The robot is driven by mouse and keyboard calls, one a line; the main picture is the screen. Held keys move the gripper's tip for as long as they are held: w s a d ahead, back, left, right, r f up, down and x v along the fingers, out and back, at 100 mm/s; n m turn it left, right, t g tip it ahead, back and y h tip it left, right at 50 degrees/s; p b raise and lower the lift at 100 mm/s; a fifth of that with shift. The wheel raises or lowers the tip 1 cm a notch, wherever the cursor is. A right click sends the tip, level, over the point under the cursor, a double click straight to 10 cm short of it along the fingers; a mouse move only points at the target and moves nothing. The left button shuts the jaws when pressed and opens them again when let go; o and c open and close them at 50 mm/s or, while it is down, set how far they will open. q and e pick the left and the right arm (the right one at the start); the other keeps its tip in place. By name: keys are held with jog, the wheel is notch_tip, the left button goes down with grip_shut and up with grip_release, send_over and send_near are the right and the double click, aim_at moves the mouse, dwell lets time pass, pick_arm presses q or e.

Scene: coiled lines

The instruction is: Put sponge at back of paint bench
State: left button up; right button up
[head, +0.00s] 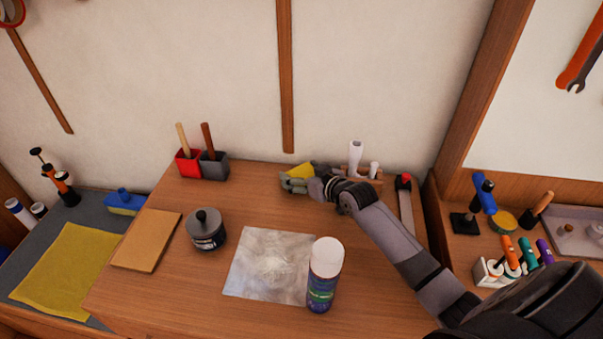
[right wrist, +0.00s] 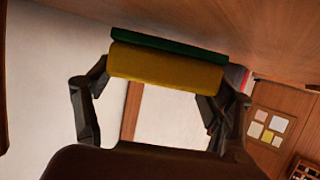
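The sponge (head: 300,171) is yellow on one side, with a dark green layer that shows in the right wrist view (right wrist: 165,66). It is at the back of the wooden paint bench (head: 200,285), near the wall. My right gripper (head: 297,184) reaches it from the right. In the right wrist view its two fingers (right wrist: 158,88) are at opposite ends of the sponge, appearing closed on it. The green side faces the wood surface; I cannot tell whether it touches. My left gripper is not in view.
Red and grey holders (head: 214,168) stand at the back left. A white bottle (head: 355,156) is close right of the gripper.

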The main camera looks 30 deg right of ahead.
jog(key=o, duration=0.3)
jog(key=shift+s+a+f, duration=0.15)
jog(key=shift+s+f, duration=0.05)
jog(key=shift+f, duration=0.3)
jog(key=shift+s+a+f, duration=0.1)
jog(key=shift+s+f, duration=0.05)
jog(key=shift+f, duration=0.3)
jog(key=shift+o, duration=0.2)
jog(key=shift+r, duration=0.1)
jog(key=shift+w+r, duration=0.1)
jog(key=shift+r, duration=0.2)
jog(key=v, duration=0.8)
jog(key=r+v, duration=0.1)
jog(key=v, duration=0.3)
jog(key=shift+w+d+r, duration=0.1)
jog(key=shift+w+d, duration=0.15)
jog(key=shift+w, duration=0.05)
